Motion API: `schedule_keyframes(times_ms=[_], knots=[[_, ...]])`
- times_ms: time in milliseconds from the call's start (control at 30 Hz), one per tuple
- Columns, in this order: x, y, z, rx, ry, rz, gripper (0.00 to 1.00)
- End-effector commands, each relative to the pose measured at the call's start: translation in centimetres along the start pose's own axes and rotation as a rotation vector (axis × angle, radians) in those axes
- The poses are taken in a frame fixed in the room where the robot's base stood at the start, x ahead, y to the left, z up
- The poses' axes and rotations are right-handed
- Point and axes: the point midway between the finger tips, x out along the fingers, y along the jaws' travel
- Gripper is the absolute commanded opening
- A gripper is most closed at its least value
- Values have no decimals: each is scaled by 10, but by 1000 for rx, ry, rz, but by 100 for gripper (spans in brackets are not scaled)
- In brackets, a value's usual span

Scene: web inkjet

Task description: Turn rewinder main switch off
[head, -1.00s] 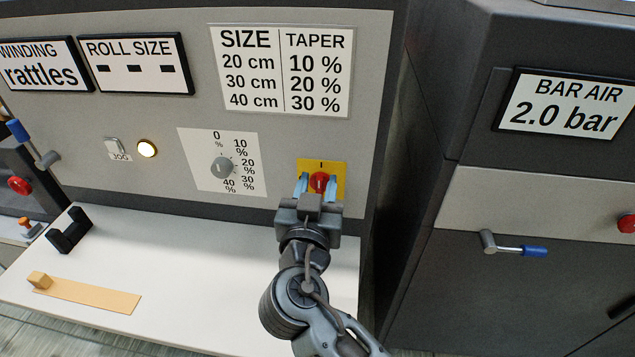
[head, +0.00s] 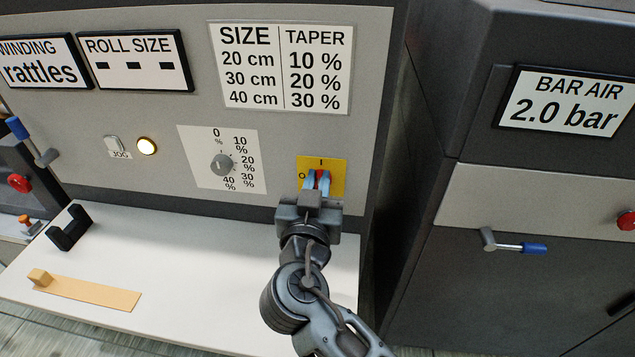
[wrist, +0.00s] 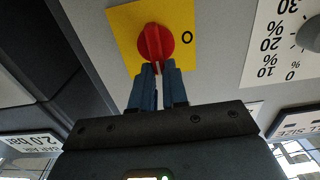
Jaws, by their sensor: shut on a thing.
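The main switch is a red rotary knob on a yellow plate (head: 337,165), low on the right of the grey panel. The plate carries an "I" mark at the top and an "O" mark at the left in the head view. The red knob (wrist: 155,43) shows clearly in the wrist view, its ridge in line with the fingers, and the "O" to its right there. My gripper (head: 316,182) is at the knob with its blue fingers drawn together. It is shut on the knob's ridge, which the fingers partly hide. In the wrist view my gripper (wrist: 160,72) reaches the knob's lower edge.
A grey taper dial (head: 222,165) sits left of the switch. A lit button (head: 147,146) and a JOG switch (head: 117,147) are farther left. A white shelf (head: 200,250) juts out below the panel. A dark cabinet (head: 520,190) stands right, across a gap.

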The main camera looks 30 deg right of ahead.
Motion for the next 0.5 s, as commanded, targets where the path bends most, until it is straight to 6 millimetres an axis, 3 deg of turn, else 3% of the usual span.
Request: schedule_keyframes(times_ms=[267, 500], knots=[[0, -2, 1, -75, 0, 0, 0], [0, -6, 1, -248, 0, 0, 0]])
